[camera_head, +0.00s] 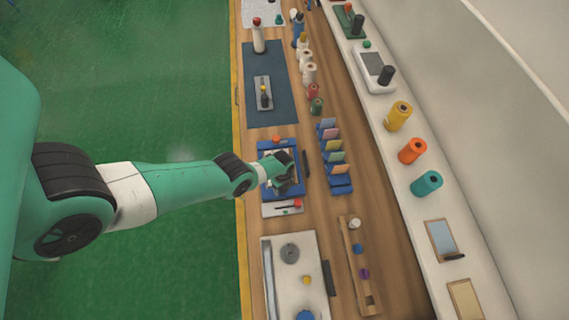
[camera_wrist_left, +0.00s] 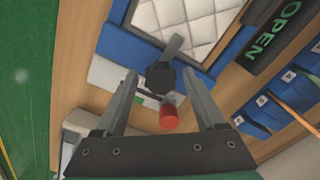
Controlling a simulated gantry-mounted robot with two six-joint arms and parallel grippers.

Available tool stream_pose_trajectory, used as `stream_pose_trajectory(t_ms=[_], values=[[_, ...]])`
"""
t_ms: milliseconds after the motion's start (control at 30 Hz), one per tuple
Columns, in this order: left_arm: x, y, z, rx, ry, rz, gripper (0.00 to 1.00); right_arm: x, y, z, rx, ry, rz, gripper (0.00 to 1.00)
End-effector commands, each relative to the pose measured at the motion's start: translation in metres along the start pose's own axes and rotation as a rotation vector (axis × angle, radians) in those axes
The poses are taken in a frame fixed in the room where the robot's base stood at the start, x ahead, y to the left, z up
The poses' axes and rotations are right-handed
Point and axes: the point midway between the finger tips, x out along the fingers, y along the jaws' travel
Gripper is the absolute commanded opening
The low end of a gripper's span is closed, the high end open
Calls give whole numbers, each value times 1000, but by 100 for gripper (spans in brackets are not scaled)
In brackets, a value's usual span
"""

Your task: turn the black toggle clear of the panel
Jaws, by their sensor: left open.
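The black toggle (camera_wrist_left: 162,73) shows in the left wrist view at the near edge of a blue frame (camera_wrist_left: 148,38). Its lever slants up toward the white quilted panel (camera_wrist_left: 203,22) inside the frame; whether the tip overlaps the panel is hard to tell. My left gripper (camera_wrist_left: 160,78) is open, with one finger on each side of the toggle; contact is not clear. In the head view my left gripper (camera_head: 284,171) is over the blue frame (camera_head: 266,188) and hides much of the panel and the toggle. My right gripper is not in view.
A red cylinder (camera_wrist_left: 169,114) stands close below the toggle, between the fingers. A black OPEN sign (camera_wrist_left: 270,38) lies beside the frame. A blue rack (camera_head: 341,181) with coloured cards stands to the right. A white plate (camera_head: 272,210) lies at the frame's near side.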

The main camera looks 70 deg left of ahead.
Motion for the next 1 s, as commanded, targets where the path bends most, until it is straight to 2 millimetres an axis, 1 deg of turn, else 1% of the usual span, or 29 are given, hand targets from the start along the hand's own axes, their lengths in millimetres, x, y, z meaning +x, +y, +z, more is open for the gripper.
stream_pose_trajectory(t_ms=[133,533,800,1000], values=[[-1,0,0,0,0,0,72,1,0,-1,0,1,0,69],[-1,0,0,0,0,0,0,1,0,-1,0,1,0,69],[-1,0,0,-9,0,0,0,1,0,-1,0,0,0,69],[-1,0,0,-64,0,-1,0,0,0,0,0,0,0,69]])
